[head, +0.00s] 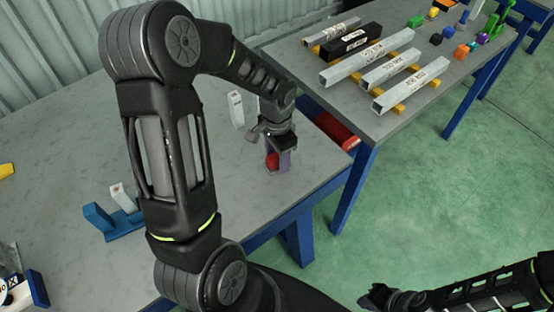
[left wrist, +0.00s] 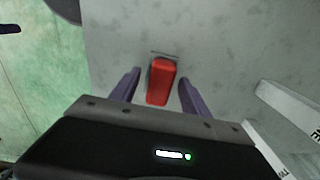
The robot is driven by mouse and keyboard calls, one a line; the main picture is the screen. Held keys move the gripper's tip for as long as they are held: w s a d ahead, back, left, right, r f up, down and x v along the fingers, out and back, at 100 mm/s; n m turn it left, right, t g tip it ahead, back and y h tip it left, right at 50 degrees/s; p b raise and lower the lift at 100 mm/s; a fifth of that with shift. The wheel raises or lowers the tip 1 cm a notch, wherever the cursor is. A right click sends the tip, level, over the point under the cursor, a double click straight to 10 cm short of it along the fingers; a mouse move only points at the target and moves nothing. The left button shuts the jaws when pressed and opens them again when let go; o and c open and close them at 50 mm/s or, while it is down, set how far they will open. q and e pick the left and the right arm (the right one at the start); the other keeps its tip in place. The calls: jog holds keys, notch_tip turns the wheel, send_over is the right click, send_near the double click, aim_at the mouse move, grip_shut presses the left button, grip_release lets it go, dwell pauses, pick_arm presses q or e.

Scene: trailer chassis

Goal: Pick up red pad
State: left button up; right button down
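The red pad (head: 272,161) sits on the grey table near its right edge. It also shows in the left wrist view as a red block (left wrist: 161,82), between the two purple fingers of my left gripper (left wrist: 159,92). A gap shows on each side of the pad, so the gripper is open around it and not pressing on it. In the head view my left gripper (head: 279,158) points down at the pad and partly hides it. My right gripper (head: 388,298) is at the bottom right over the floor, dark and seen from behind; its fingers are unclear.
A white upright block (head: 236,109) stands behind the pad. A blue holder (head: 112,222) with a white block is at left. A red rounded object (head: 335,130) lies beyond the table's right edge. A second table (head: 405,115) bears labelled bars and small coloured parts.

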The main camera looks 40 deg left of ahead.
aim_at(277, 155)
pick_arm(q)
grip_shut()
dwell(0.4)
notch_tip(277, 155, up, 10)
jog(key=shift+r+b, duration=0.1)
jog(key=shift+b, duration=0.45)
jog(key=shift+w, duration=0.1)
dwell(0.6)
jog(key=w+d+n, duration=0.4)
jog(key=w+d, duration=0.6)
jog(key=d, duration=0.2)
jog(key=shift+w+d+f, duration=0.15)
jog(key=shift+f, duration=0.25)
